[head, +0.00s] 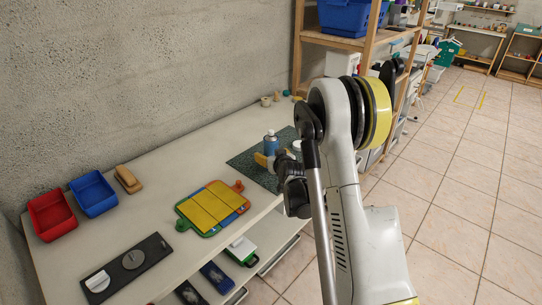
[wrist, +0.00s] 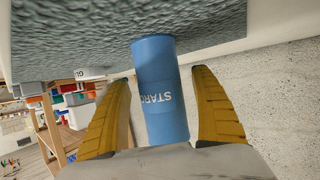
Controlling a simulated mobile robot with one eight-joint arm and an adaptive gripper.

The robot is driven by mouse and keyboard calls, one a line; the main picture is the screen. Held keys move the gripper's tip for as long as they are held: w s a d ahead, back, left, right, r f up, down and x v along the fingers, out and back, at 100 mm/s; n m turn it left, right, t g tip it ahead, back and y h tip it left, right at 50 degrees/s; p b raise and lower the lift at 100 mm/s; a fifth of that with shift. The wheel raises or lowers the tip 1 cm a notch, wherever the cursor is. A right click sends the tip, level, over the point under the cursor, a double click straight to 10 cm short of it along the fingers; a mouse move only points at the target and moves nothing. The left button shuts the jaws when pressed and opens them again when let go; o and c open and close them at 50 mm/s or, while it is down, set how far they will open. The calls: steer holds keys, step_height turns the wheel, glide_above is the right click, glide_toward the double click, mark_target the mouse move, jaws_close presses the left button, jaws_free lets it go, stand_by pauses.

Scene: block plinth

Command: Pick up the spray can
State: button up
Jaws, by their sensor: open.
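The spray can (head: 270,143) is blue and stands upright on a dark speckled mat (head: 243,163) on the worktop. In the wrist view the blue can (wrist: 158,85) lies between my two yellow fingers, with letters on its side. My gripper (head: 268,160) is open at the can. In the wrist view my gripper (wrist: 161,80) has one finger on each side of the can, with a visible gap on both sides. In the head view my gripper hides the can's lower part.
A white round item (head: 297,146) stands close beside my gripper. A yellow-panelled board (head: 212,207), a red bin (head: 52,215), a blue bin (head: 93,194) and a wooden brush-like block (head: 128,179) are on the worktop. A wall runs behind; a wooden shelf (head: 372,40) stands at the far end.

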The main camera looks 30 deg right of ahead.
steer(key=c, duration=1.5)
steer(key=shift+r, duration=0.15)
